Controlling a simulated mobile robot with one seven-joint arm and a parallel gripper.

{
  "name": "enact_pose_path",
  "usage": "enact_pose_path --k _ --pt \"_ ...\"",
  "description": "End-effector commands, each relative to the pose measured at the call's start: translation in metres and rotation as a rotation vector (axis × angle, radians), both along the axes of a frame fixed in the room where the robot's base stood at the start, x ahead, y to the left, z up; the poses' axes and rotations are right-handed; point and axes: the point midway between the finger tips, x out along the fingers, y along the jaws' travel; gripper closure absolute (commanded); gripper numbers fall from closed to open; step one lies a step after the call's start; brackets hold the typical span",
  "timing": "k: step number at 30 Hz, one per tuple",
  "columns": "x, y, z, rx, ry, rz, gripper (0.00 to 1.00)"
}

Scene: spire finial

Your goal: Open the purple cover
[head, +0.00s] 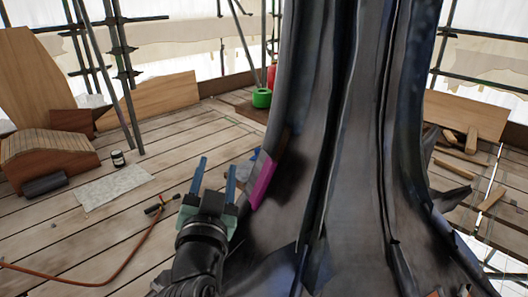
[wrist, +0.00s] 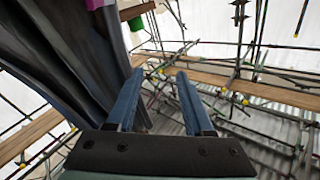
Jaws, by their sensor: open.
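The purple cover (head: 263,183) is a small, slanted magenta panel low on the left flank of the dark metal spire (head: 355,160). A paler greyish strip adjoins its upper left edge. I cannot tell how far open the cover stands. My gripper (head: 217,165) is left of the cover, apart from it, with its two blue fingers spread and pointing up in the picture. In the wrist view my gripper (wrist: 158,75) is open with nothing between the fingers. A small pink-purple patch shows at the top edge there, probably part of the cover.
The spire fills the middle and right of the head view. On the plank floor at left lie a pale sheet (head: 114,187), a small dark jar (head: 118,159) and an orange hose (head: 100,277). A green container (head: 262,98) stands behind. Scaffold poles surround the deck.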

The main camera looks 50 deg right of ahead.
Motion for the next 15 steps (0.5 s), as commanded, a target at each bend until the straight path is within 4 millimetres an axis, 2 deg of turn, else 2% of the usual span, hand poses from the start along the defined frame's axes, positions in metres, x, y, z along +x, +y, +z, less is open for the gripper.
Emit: enact_pose_path --k 1,3,6,10,15 --pt "-0.005 -0.010 -0.041 0.013 0.014 -0.029 0.48" --pt "-0.012 -0.022 -0.073 0.029 0.028 -0.067 0.48" --pt "-0.022 -0.036 -0.110 0.047 0.042 -0.112 0.48" --pt "-0.031 -0.048 -0.142 0.062 0.054 -0.152 0.48" --pt "-0.036 -0.055 -0.157 0.069 0.060 -0.175 0.48"
